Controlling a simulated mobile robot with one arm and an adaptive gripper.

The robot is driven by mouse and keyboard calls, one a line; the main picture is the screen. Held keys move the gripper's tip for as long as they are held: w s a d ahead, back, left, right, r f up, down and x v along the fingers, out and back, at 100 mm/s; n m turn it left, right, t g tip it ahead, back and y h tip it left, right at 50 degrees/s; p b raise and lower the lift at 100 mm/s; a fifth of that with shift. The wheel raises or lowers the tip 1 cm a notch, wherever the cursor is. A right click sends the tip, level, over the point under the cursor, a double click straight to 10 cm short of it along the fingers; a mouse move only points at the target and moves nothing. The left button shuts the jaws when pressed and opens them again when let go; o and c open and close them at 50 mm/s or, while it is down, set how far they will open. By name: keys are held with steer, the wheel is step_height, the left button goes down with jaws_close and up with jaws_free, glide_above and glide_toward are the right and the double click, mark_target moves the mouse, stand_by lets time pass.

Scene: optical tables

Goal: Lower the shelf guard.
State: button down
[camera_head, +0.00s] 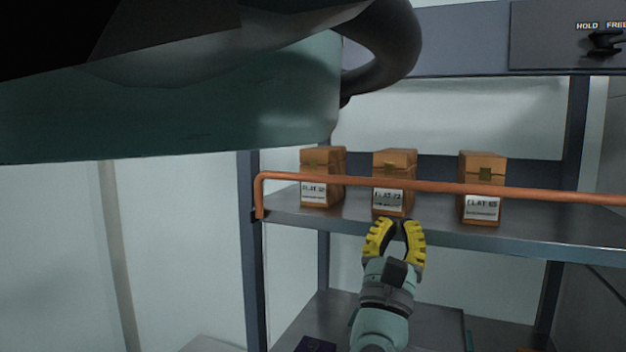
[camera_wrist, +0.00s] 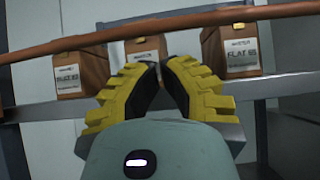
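The shelf guard (camera_head: 430,185) is an orange-brown bar that runs across the front of the metal shelf, in front of the boxes, with a bent left end at the shelf post. It also crosses the top of the wrist view (camera_wrist: 190,22), tilted. My gripper (camera_head: 397,224), with yellow ridged fingers, is just below the bar and near the shelf's front edge, in front of the middle box. In the wrist view its fingers (camera_wrist: 160,65) stand apart with a narrow gap and nothing between them. The bar is beyond the fingertips and I see no contact.
Three cardboard boxes with labels, the left (camera_head: 322,178), middle (camera_head: 394,182) and right (camera_head: 482,188), stand on the shelf (camera_head: 540,233). A dark panel at the upper right has a handle (camera_head: 604,42) marked HOLD. My own arm covers the upper left.

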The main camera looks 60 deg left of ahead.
steer(key=p+x, duration=0.1)
steer(key=x, duration=0.1)
steer(key=p+x, duration=0.2)
steer(key=x, duration=0.1)
steer(key=shift+d+r, duration=0.1)
steer(key=shift+r, duration=0.25)
steer(key=shift+s+a+f+p, duration=0.15)
steer(key=shift+a+p, duration=0.15)
steer(key=shift+p, duration=0.25)
steer(key=shift+a+p, duration=0.15)
steer(key=shift+p, duration=0.25)
steer(key=shift+w+a+r+p, duration=0.1)
steer(key=shift+w+r+p, duration=0.25)
steer(key=shift+p, duration=0.3)
steer(key=shift+w+p, duration=0.35)
steer(key=shift+d+f+b, duration=0.25)
steer(key=shift+f+b, duration=0.05)
steer(key=shift+b, duration=1.4)
steer(key=shift+t+b, duration=0.3)
steer(key=shift+b, duration=0.35)
